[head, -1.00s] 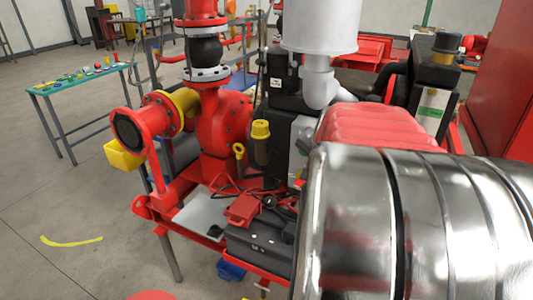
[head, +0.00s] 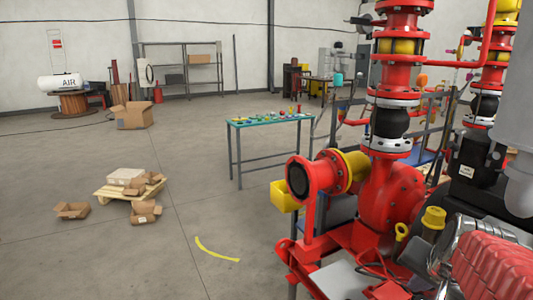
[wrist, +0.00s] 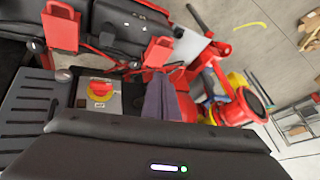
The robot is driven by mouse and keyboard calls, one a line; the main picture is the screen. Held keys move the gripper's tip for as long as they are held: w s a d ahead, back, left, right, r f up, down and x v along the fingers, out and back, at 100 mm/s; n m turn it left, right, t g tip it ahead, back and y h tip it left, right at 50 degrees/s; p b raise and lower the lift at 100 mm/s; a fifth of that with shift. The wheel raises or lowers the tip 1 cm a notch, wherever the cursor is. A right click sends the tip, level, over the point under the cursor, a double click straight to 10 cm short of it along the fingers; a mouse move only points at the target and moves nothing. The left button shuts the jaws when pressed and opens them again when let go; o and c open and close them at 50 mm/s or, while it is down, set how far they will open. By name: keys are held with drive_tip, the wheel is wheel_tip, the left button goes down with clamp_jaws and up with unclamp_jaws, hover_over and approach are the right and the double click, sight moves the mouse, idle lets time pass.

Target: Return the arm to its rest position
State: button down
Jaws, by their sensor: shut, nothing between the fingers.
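My gripper (wrist: 163,82) shows only in the wrist view, where its grey fingers are together past the dark wrist housing (wrist: 150,150) and hold nothing. Behind the fingers lies the pump skid, seen at a steep tilt. A grey panel with a red and yellow rotary switch (wrist: 100,90) is left of the fingers, with black boxes with red handles (wrist: 62,27) above it. I cannot tell how far the fingers are from the skid. My arm does not show in the head view.
The red pump (head: 390,195) and its piping fill the right of the head view. A teal-topped table (head: 270,119) with small items stands left of it. A pallet with boxes (head: 125,192) is farther left. A yellow floor strip (head: 215,250) lies on open concrete.

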drive_tip(key=s+a+f+n+y, duration=0.1)
drive_tip(key=s+a+n, duration=0.4)
drive_tip(key=a, duration=0.5)
drive_tip(key=s+a+n+y, duration=0.1)
drive_tip(key=s+a+n, duration=0.3)
drive_tip(key=a, duration=0.6)
drive_tip(key=shift+s+a+f+n+g, duration=0.15)
drive_tip(key=shift+s+f+n+g, duration=0.2)
drive_tip(key=shift+n, duration=0.25)
